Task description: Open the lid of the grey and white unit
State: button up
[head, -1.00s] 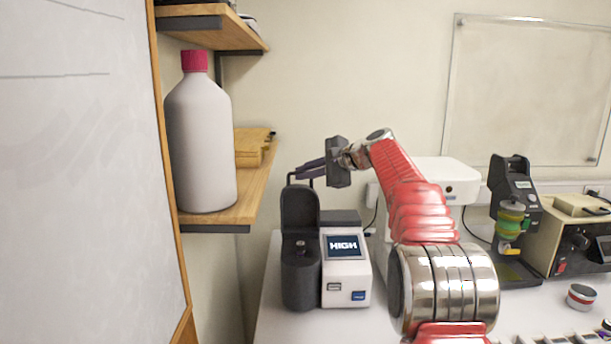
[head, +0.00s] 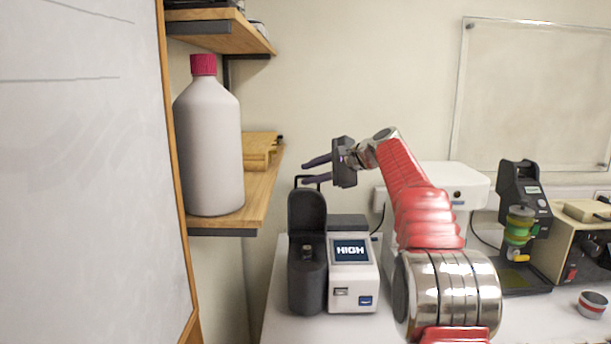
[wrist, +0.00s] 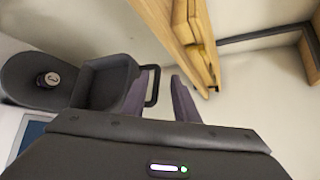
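The grey and white unit (head: 352,283) stands on the bench, with a screen reading "HIGH" on its white part. Its dark grey lid (head: 306,210) stands upright at the back of the round grey chamber, which is uncovered. The lid's handle (wrist: 153,86), a thin dark loop, sticks out from the lid in the wrist view. My gripper (head: 315,171) is above the lid, pointing left, with its fingers apart. In the wrist view the fingers (wrist: 164,95) are spread and the handle shows close to the left finger; I cannot tell whether they touch.
A wooden shelf (head: 264,190) with a large white bottle (head: 209,140) and a wooden block is left of my gripper. A white machine (head: 465,180) stands behind my arm. Other instruments and a small round container (head: 592,305) are at the right.

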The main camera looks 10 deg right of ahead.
jog(key=shift+f, duration=0.1)
jog(key=shift+d, duration=0.15)
jog(key=shift+s+d, duration=0.1)
jog(key=shift+s, duration=0.1)
jog(key=v, duration=1.3)
jog(key=shift+r, duration=0.2)
